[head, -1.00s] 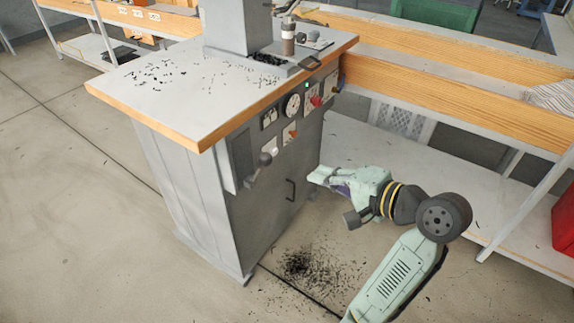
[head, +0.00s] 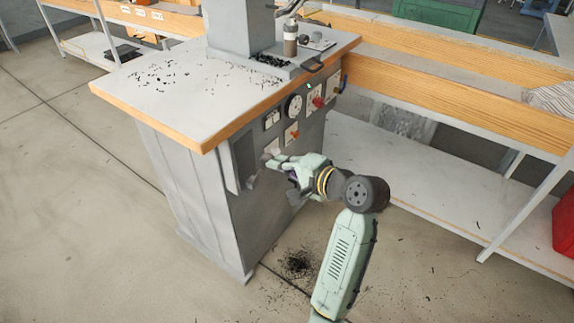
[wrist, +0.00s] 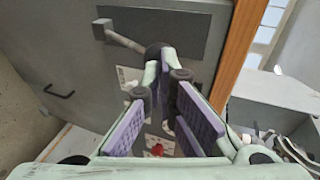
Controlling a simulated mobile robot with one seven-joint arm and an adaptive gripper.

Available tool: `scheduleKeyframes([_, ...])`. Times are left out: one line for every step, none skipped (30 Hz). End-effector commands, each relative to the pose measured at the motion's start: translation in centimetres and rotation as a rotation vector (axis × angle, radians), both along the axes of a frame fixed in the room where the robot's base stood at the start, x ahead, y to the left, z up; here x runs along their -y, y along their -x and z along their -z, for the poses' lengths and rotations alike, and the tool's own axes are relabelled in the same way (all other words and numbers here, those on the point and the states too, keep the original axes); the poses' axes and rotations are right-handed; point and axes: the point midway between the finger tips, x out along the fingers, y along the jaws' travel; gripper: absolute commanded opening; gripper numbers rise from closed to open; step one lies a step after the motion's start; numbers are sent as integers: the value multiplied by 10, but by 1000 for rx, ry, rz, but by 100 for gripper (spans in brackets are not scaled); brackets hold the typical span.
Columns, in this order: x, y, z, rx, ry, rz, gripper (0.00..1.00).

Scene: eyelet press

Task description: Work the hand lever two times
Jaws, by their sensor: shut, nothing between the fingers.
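The hand lever (head: 251,182) is a short grey arm on the front of the grey press cabinet (head: 190,205). In the wrist view the lever (wrist: 122,38) runs from its pivot on a dark plate to a dark round knob (wrist: 154,51). My gripper (head: 268,160) is shut and empty, with its tips at the knob end of the lever. In the wrist view the fingertips (wrist: 162,76) overlap part of the knob; I cannot tell whether they touch it. In the head view the knob is mostly hidden by my gripper.
The wood-edged tabletop (head: 150,85) overhangs the cabinet front above my gripper. A gauge (head: 293,106), switches and a red knob (head: 318,102) sit on the panel to the right. A cabinet handle (wrist: 58,92) is also near. Dark scraps (head: 297,263) lie on the floor.

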Motion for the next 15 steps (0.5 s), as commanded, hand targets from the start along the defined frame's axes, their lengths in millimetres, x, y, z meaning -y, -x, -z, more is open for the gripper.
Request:
scheduleKeyframes([0,0,0,0,0,0,0])
scheduleKeyframes([0,0,0,0,0,0,0])
scheduleKeyframes([0,0,0,0,0,0,0])
scheduleKeyframes([0,0,0,0,0,0,0])
scheduleKeyframes([0,0,0,0,0,0,0])
scheduleKeyframes([0,0,0,0,0,0,0])
scheduleKeyframes([0,0,0,0,0,0,0])
scheduleKeyframes([0,0,0,0,0,-1,0])
scheduleKeyframes([-1,0,-2,0,0,-1,0])
scheduleKeyframes([-2,-1,-4,0,0,-1,0])
scheduleKeyframes([-3,-2,-6,-1,0,-2,0])
scheduleKeyframes([-6,-4,-10,-1,0,-3,0])
scheduleKeyframes([-8,-5,-13,-2,0,-4,0])
scheduleKeyframes([-11,-7,-16,-2,0,-5,0])
scheduleKeyframes([-15,-10,-20,-2,-2,-4,0])
